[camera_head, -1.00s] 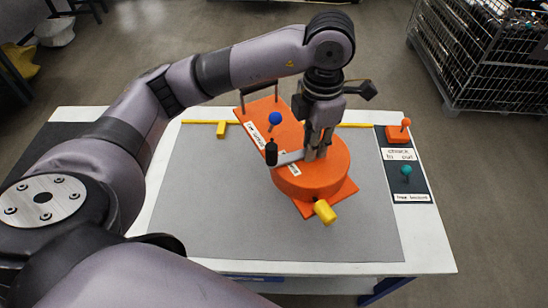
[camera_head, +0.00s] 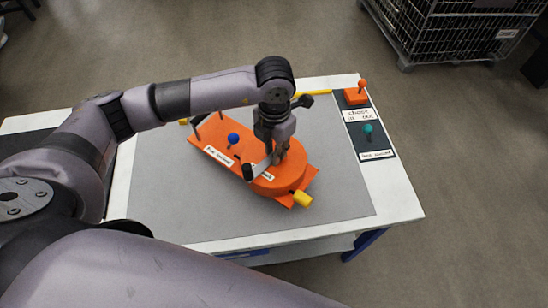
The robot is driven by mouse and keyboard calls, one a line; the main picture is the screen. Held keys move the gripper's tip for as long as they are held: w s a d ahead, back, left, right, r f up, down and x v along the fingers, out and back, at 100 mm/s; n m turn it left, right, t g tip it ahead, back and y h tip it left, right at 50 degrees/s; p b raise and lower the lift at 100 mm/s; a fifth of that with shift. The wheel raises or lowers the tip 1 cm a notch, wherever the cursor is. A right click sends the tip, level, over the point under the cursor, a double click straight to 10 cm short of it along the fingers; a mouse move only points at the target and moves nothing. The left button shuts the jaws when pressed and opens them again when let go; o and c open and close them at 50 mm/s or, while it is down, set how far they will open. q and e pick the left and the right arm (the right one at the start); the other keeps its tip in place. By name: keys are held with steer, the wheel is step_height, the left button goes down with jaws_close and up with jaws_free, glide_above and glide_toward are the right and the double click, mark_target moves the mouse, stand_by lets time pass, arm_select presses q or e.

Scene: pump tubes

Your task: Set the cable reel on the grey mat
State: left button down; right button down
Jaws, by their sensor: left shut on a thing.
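The orange cable reel (camera_head: 272,186) has a round drum, a long flat base plate, a blue ball knob, a yellow end piece and white labels. It appears level, over the grey mat (camera_head: 175,215), towards its right half. I cannot tell whether its underside touches the mat. My left gripper (camera_head: 281,153) comes down from above and is shut on the reel at the drum's middle. The fingertips are partly hidden by the reel and gripper body. A grey crank arm with a black knob (camera_head: 248,172) lies beside the gripper. My right gripper is not in view.
A dark panel at the table's right edge carries an orange lever (camera_head: 356,95), a teal knob (camera_head: 368,130) and white labels. A wire cage (camera_head: 450,30) stands on the floor behind. The mat's front is clear.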

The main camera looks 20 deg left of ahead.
arm_select(q)
steer(key=shift+w+f+p, duration=0.1)
steer(key=shift+f+p, duration=0.25)
steer(key=shift+f, duration=2.3)
steer(key=c, duration=1.8)
jaws_free()
steer(key=o, duration=0.4)
steer(key=shift+c, duration=0.2)
step_height(320, 180, up, 12)
steer(key=b, duration=0.2)
steer(key=shift+b, duration=0.3)
